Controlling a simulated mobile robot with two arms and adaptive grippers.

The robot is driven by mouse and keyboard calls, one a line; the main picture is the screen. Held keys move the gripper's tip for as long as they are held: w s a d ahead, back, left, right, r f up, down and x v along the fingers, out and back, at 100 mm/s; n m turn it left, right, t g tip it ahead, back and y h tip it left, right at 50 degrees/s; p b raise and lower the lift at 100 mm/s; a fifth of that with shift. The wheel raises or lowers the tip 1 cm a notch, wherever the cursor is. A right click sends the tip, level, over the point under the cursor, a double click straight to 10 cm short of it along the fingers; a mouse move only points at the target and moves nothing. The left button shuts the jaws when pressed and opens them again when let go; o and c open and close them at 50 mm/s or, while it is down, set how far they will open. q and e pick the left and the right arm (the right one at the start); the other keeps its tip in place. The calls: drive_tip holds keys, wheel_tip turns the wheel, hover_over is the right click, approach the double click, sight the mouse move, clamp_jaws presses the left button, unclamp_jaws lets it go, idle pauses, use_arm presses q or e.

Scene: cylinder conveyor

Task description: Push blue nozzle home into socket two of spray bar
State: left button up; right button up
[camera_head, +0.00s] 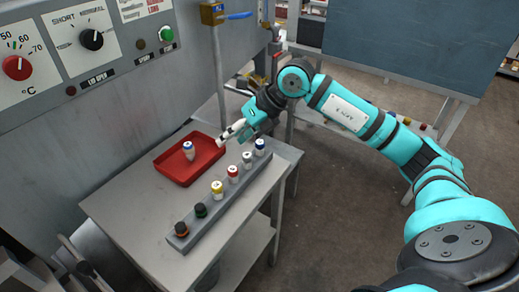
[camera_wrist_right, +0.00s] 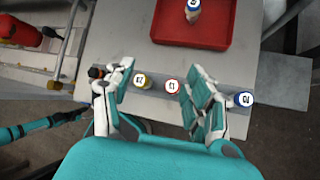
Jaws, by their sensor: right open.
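A nozzle with a blue top (camera_head: 188,150) stands upright in the red tray (camera_head: 206,171); it also shows at the top of the wrist view (camera_wrist_right: 193,10). The grey spray bar (camera_head: 190,243) holds a row of nozzles with differently coloured tops, and a second blue-topped nozzle (camera_head: 259,147) is at its far end. I cannot tell which socket is number two. My right gripper (camera_head: 231,134) is open and empty, beside the tray and above the bar's far part. In the wrist view its fingers (camera_wrist_right: 155,72) hide part of the bar. My left gripper is not in view.
The grey table (camera_head: 125,206) has free room left of the bar. A machine panel with knobs (camera_head: 93,40) stands at the left. A pipe with a blue-handled valve (camera_head: 238,15) rises behind the table.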

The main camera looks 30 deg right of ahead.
drive_tip(key=s+d+r+m+h, duration=0.15)
drive_tip(key=d+h, duration=0.35)
drive_tip(key=d, duration=0.8)
drive_tip(key=g+p, duration=0.1)
drive_tip(key=p, duration=0.1)
approach(261, 143)
drive_tip(key=shift+h, duration=0.3)
drive_tip(key=x, duration=0.6)
drive_tip(key=shift+s+d+f, duration=0.2)
drive_tip(key=shift+s+f, duration=0.05)
drive_tip(key=shift+w+a+f, duration=0.2)
drive_tip(key=shift+w+f, duration=0.1)
drive_tip(key=shift+f, duration=0.15)
drive_tip(key=x, duration=0.3)
drive_tip(key=shift+w+a+f+p, duration=0.15)
drive_tip(key=shift+w+a+p, duration=0.1)
drive_tip(key=shift+w+p, duration=0.15)
drive_tip(key=shift+w+f, duration=0.1)
drive_tip(key=shift+f, duration=0.25)
drive_tip(key=shift+c, duration=0.2)
drive_tip(key=c, duration=1.1)
